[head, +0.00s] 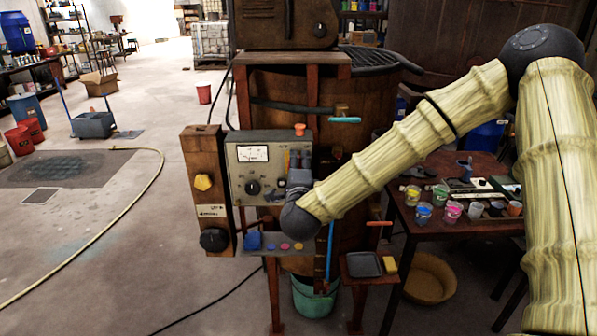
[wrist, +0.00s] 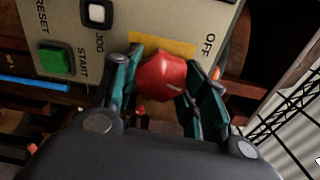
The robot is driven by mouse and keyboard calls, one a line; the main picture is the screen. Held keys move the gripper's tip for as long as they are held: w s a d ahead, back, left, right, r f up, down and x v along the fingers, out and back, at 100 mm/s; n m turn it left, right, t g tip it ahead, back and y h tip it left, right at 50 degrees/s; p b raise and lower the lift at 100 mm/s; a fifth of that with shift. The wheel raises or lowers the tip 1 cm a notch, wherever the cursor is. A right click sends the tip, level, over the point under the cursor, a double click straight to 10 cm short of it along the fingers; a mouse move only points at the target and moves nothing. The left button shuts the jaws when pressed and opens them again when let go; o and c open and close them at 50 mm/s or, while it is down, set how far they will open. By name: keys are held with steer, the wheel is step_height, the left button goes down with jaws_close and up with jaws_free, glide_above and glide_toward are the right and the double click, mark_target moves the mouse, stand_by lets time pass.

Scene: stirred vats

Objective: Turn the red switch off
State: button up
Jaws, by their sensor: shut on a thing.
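The red switch (wrist: 163,76) is a faceted red knob on a yellow plate (wrist: 178,45) of the grey control panel, with the word OFF printed to its right in the wrist view. My gripper (wrist: 166,84) is shut on the red switch, with one teal finger on each side of it. In the head view my gripper (head: 299,160) is at the right part of the grey control box (head: 240,165), and the arm's wrist hides the red switch there.
A green START button (wrist: 55,61) and a white JOG switch (wrist: 97,13) sit left of the red switch. An orange knob (head: 299,129) tops the box. A table with paint cups (head: 452,210) is at right. The floor at left is mostly open.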

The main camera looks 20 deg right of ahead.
steer(key=n+b, duration=0.1)
steer(key=n, duration=0.4)
steer(key=shift+a+n, duration=0.1)
steer(key=shift+n, duration=0.3)
steer(key=n+b, duration=0.1)
steer(key=n, duration=0.4)
steer(key=shift+n, duration=0.4)
steer(key=o, duration=1)
steer(key=shift+r, duration=0.1)
steer(key=shift+o, duration=0.2)
steer(key=v, duration=1.2)
